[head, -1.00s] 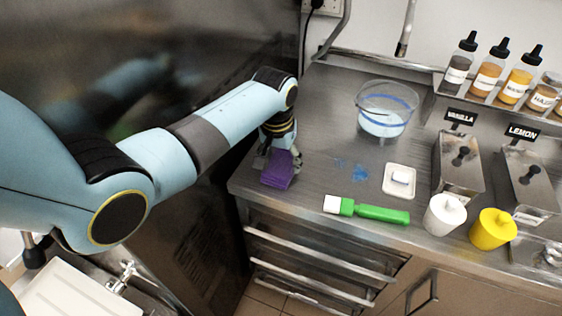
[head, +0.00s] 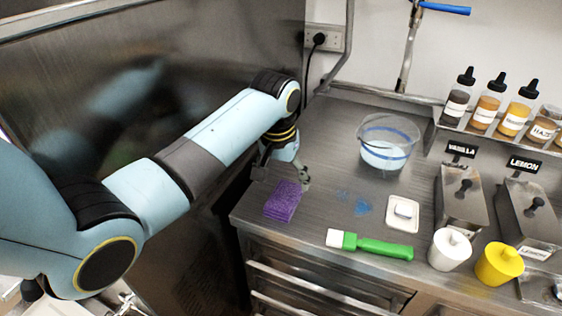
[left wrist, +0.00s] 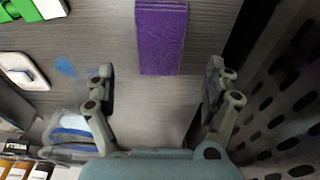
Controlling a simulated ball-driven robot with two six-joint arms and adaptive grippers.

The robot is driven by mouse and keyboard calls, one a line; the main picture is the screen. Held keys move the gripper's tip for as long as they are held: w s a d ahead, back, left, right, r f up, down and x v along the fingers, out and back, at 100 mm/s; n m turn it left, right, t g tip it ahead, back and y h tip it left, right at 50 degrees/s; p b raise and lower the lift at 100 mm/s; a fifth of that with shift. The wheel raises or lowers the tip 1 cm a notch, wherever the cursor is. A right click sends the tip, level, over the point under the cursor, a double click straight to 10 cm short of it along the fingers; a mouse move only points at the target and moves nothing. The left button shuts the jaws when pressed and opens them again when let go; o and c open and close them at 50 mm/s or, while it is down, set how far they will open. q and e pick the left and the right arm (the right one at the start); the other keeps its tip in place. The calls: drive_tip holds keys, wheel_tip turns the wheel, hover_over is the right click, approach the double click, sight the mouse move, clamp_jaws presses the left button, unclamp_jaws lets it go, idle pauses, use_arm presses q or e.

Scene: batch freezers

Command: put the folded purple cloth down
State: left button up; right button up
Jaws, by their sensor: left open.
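The folded purple cloth (head: 283,201) lies flat on the steel counter (head: 330,185), near its left front corner. In the left wrist view the cloth (left wrist: 162,38) shows at the top, beyond and between the spread fingers, touching neither. My left gripper (head: 280,178) is just behind the cloth in the head view, and in the left wrist view its fingers (left wrist: 163,88) are wide open and empty. My right gripper is not in view.
A green-handled brush (head: 372,245), a white dish (head: 403,213) and a clear bucket (head: 386,142) stand to the right, with blue smears (head: 362,207) between. White (head: 449,249) and yellow (head: 498,261) tubs sit near the front edge. A steel wall (head: 180,75) rises at left.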

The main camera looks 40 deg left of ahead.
sight(281, 202)
use_arm(q)
drive_tip(key=r, duration=0.5)
drive_tip(key=shift+s+d+r, duration=0.15)
drive_tip(key=shift+s+r, duration=0.1)
drive_tip(key=shift+s, duration=0.15)
